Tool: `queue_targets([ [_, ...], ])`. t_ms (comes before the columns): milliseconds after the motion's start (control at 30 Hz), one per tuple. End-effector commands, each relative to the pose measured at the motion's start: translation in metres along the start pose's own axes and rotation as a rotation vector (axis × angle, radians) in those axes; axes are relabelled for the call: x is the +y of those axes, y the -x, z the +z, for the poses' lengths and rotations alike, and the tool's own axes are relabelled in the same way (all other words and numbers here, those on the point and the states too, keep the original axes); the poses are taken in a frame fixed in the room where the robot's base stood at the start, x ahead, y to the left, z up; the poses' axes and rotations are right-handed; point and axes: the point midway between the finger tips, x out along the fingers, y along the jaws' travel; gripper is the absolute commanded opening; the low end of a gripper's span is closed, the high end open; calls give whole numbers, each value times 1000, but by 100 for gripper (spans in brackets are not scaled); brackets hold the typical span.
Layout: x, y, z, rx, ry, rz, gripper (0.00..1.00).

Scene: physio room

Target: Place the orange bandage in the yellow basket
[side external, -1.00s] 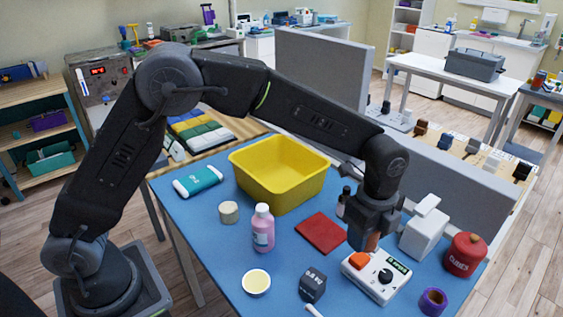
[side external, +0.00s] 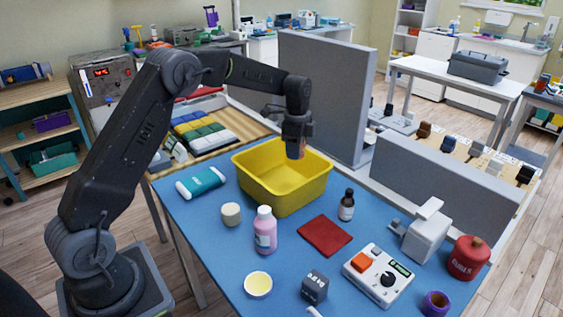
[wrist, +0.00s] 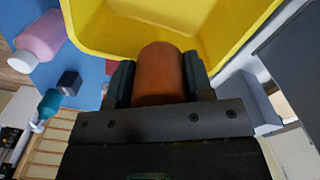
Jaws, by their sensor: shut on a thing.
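The yellow basket (side external: 290,190) stands on the blue table, toward its back edge. My gripper (side external: 296,150) is above the basket, toward its back right part. It is shut on the orange bandage (wrist: 161,75), a rounded roll gripped between the two fingers in the wrist view. The bandage (side external: 295,149) shows only partly in the side view, just below the fingers. The basket (wrist: 110,25) fills the top of the wrist view, beyond the bandage. The visible inside of the basket looks empty.
Near the basket are a teal-and-white pack (side external: 202,182), a cream roll (side external: 231,214), a pink bottle (side external: 265,231), a dark bottle (side external: 347,206) and a red cloth (side external: 324,236). A grey panel (side external: 325,95) rises behind the basket.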

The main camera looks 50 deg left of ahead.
Motion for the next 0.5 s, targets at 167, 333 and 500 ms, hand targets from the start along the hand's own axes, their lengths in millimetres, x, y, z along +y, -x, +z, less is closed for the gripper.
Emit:
queue_targets([
  [167, -7, -16, 15, -1, 29, 5, 24],
  [333, -7, -41, 14, -1, 28, 3, 24],
  [500, -7, -61, 14, -1, 28, 3, 24],
])
